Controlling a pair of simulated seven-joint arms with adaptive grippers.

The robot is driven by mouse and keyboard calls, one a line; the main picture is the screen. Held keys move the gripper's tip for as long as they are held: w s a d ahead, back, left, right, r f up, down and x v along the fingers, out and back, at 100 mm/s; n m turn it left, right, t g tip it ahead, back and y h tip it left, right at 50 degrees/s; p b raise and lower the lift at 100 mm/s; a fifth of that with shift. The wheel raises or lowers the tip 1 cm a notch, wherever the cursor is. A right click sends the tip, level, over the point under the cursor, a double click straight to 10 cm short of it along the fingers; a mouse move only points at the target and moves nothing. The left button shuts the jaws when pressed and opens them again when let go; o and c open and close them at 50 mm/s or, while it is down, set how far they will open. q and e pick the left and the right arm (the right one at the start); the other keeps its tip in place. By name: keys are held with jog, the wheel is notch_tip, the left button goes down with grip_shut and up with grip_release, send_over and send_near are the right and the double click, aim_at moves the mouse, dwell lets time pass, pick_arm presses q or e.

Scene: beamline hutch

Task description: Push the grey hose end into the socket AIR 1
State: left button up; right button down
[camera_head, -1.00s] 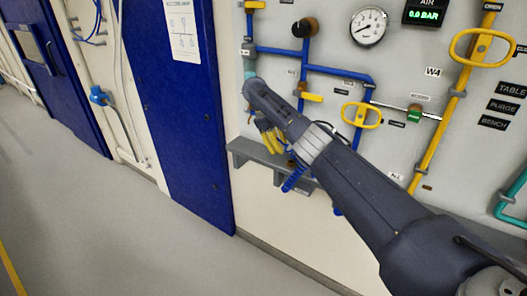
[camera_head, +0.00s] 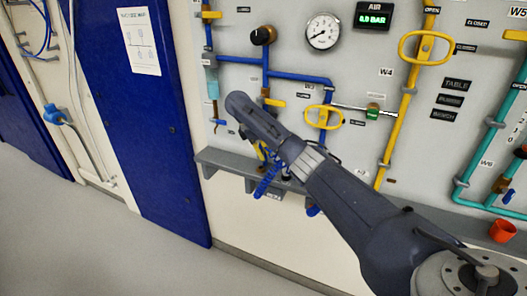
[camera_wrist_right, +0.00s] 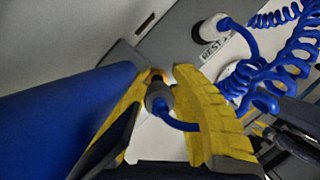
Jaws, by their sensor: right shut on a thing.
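My right gripper (camera_head: 260,149) hangs in front of the wall panel, just above the grey shelf. In the right wrist view its yellow fingers (camera_wrist_right: 165,105) are closed around a grey hose end (camera_wrist_right: 157,97) with a blue hose and a coppery tip. In the head view my arm mostly hides this hose end; a blue coiled hose (camera_head: 268,180) hangs below the gripper. A second pale hose end (camera_wrist_right: 214,28) on a blue hose sits beside a partly readable label in the wrist view. I cannot make out a socket labelled AIR 1. My left gripper is not in view.
The grey shelf (camera_head: 226,163) juts from the wall below the gripper. Blue pipes (camera_head: 297,76), yellow handles (camera_head: 324,117), a gauge (camera_head: 323,33) and an AIR display (camera_head: 374,17) crowd the panel. A blue door (camera_head: 165,130) stands left. The floor (camera_head: 120,245) is clear.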

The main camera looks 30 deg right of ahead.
jog(key=shift+f, duration=1.7)
jog(key=shift+f, duration=0.6)
dwell(0.6)
jog(key=c, duration=1.1)
grip_release()
jog(key=shift+c, duration=0.2)
